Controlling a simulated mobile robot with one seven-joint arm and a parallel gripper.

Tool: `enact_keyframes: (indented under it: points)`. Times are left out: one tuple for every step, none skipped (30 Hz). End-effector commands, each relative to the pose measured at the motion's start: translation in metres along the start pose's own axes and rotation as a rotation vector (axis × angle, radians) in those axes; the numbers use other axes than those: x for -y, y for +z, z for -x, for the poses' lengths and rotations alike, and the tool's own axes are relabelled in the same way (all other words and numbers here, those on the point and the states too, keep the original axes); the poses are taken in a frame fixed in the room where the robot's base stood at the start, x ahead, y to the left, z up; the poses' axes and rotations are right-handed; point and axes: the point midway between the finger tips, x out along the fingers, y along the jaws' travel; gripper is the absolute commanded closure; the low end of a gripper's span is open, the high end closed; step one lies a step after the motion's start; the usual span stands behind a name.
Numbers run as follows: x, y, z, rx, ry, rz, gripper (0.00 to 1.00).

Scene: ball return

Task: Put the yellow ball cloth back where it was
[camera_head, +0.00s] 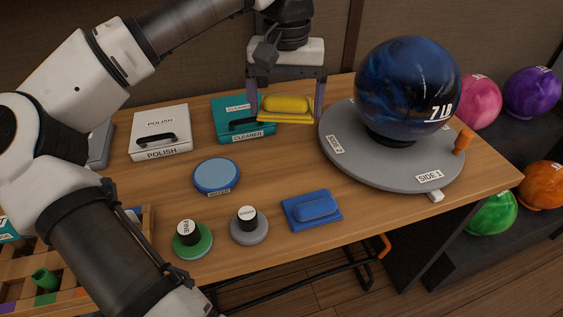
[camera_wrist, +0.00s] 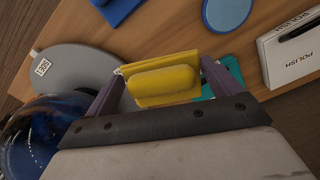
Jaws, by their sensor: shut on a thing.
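The yellow ball cloth (camera_head: 286,105) is a flat yellow cloth with a rounded pad on top. My gripper (camera_head: 287,100) is shut on it, with one finger at each side, in front of the teal cleaner box. In the wrist view the cloth (camera_wrist: 164,82) sits between the fingers of my gripper (camera_wrist: 163,88). It appears to be held above the table (camera_head: 285,165), though the exact height is hard to tell. A blue cloth of similar shape (camera_head: 313,209) lies on the table near the front edge.
A blue bowling ball (camera_head: 405,85) sits on a grey round turntable (camera_head: 345,165) to the right. The teal cleaner box (camera_head: 228,128), white polish box (camera_head: 160,135), blue round pad (camera_head: 216,175), green puck (camera_head: 193,243) and grey puck (camera_head: 249,231) stand on the table. Its middle is clear.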

Motion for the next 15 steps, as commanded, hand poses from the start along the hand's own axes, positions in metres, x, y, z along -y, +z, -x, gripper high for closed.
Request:
enact_keyframes:
  points:
    - [0.001, 0.000, -0.016, 0.002, -0.001, 0.000, 0.28]
    - [0.001, 0.000, -0.024, 0.002, 0.000, -0.001, 0.28]
    - [0.000, 0.000, -0.035, 0.002, 0.000, -0.001, 0.28]
    - [0.001, 0.000, -0.043, 0.002, 0.000, -0.001, 0.28]
    - [0.000, 0.000, -0.051, 0.001, 0.000, -0.001, 0.28]
    - [0.001, 0.000, -0.060, 0.002, 0.000, -0.001, 0.28]
    - [0.000, 0.000, -0.066, 0.001, 0.001, -0.001, 0.28]
    - [0.000, 0.000, -0.072, 0.002, 0.000, -0.001, 0.28]
    - [0.000, 0.000, -0.079, 0.000, 0.000, -0.001, 0.28]
    - [0.000, 0.000, -0.083, 0.000, 0.001, -0.002, 0.28]
    - [0.000, 0.000, -0.087, 0.000, 0.000, -0.002, 0.28]
    - [0.000, -0.001, -0.090, 0.000, 0.000, -0.001, 0.28]
    - [0.000, -0.001, -0.092, -0.001, 0.000, -0.001, 0.28]
    - [0.000, -0.001, -0.094, -0.001, 0.001, -0.001, 0.28]
    - [0.000, -0.001, -0.096, -0.002, 0.001, -0.001, 0.28]
